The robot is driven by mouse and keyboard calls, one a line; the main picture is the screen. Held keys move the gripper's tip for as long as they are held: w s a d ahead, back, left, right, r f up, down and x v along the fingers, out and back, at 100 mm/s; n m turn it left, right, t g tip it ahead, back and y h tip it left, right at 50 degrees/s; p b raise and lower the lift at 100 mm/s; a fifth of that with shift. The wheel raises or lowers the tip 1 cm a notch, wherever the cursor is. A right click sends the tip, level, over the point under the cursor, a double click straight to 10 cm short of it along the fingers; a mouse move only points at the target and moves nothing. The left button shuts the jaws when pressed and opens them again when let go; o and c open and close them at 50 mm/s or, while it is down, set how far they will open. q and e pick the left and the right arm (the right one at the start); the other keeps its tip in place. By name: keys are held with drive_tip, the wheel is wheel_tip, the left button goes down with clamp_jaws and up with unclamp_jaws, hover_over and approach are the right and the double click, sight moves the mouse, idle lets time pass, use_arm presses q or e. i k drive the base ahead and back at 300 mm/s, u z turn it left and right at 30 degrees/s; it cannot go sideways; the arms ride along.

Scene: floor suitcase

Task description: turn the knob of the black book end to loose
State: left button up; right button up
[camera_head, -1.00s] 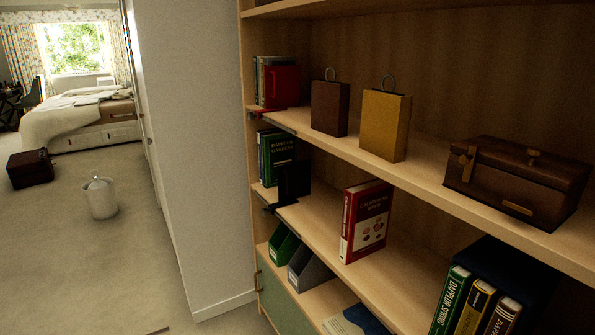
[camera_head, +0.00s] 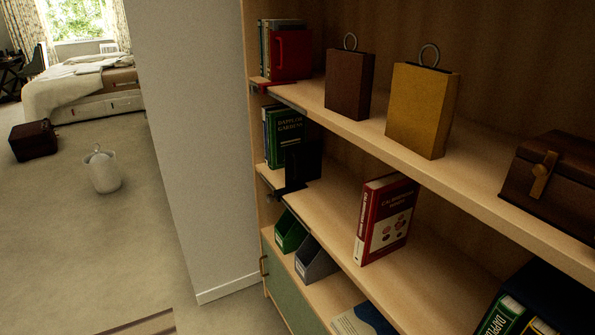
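The black book end (camera_head: 303,163) stands on the middle shelf at its left end, against a few upright books. Its dark clamp with a small knob (camera_head: 277,196) sits at the shelf's front edge, below and left of the upright plate. The knob is too small and dark to tell how it is turned. A red book end (camera_head: 292,55) stands on the shelf above, with a red part at that shelf's front edge. Neither of my grippers is in view.
Green-spined books (camera_head: 288,132) stand left of the black book end. A red book (camera_head: 386,220) stands to its right. Brown (camera_head: 349,84) and yellow (camera_head: 422,108) boxes are above. A white wall (camera_head: 190,150) adjoins the bookcase; a bin (camera_head: 102,172) and suitcase (camera_head: 34,140) are on the floor.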

sight(270, 198)
drive_tip(key=u, duration=0.8)
drive_tip(key=k, duration=1.05)
drive_tip(key=u, duration=1.15)
drive_tip(key=i, duration=3.35)
drive_tip(key=z, duration=1.35)
drive_tip(key=i, duration=1.5)
drive_tip(key=z, duration=1.35)
